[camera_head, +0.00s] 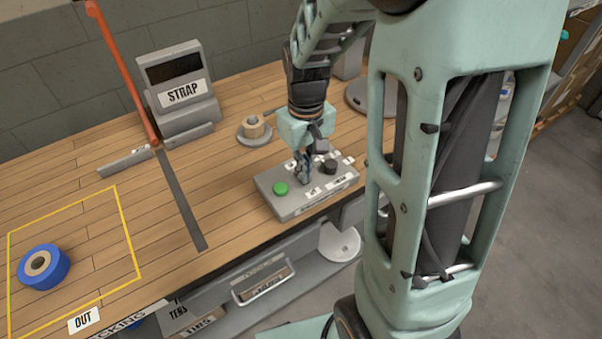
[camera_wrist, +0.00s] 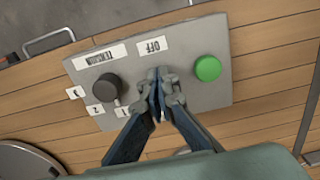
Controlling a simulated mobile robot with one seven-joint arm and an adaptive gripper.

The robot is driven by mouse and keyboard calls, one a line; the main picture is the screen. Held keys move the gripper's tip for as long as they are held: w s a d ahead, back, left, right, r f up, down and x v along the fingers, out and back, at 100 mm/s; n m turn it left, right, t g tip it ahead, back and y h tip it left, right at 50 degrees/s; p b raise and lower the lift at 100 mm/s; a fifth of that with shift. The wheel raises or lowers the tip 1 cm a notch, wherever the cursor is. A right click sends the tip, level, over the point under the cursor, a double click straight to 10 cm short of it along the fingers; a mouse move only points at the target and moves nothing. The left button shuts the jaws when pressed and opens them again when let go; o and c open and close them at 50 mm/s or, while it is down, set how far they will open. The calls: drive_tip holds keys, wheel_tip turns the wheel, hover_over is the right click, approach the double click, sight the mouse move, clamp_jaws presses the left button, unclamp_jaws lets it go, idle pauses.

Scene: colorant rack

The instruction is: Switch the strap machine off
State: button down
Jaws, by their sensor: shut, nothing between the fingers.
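The strap machine (camera_head: 203,112) is a grey unit with a dark screen and a STRAP label, standing at the back of the wooden bench. The grey control box (camera_head: 288,207) lies nearer the front edge. It carries a green button (camera_head: 280,188), also seen in the wrist view (camera_wrist: 208,69), and a dark TENSION knob (camera_wrist: 107,87) with number labels. An OFF label (camera_wrist: 153,47) sits between them. My gripper (camera_wrist: 161,92) is shut and empty, its fingertips over the box beside the OFF label. Whatever is under the fingertips is hidden; I cannot tell if they touch.
A blue roll (camera_head: 58,275) lies inside the yellow outline marked OUT at the left. An orange-red bar (camera_head: 122,72) rises by the strap machine. A small spool (camera_head: 254,127) stands behind the control box. The bench between the outline and the box is mostly clear.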

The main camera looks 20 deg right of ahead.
drive_tip(key=shift+r+p, duration=2.6)
drive_tip(key=shift+r, duration=0.85)
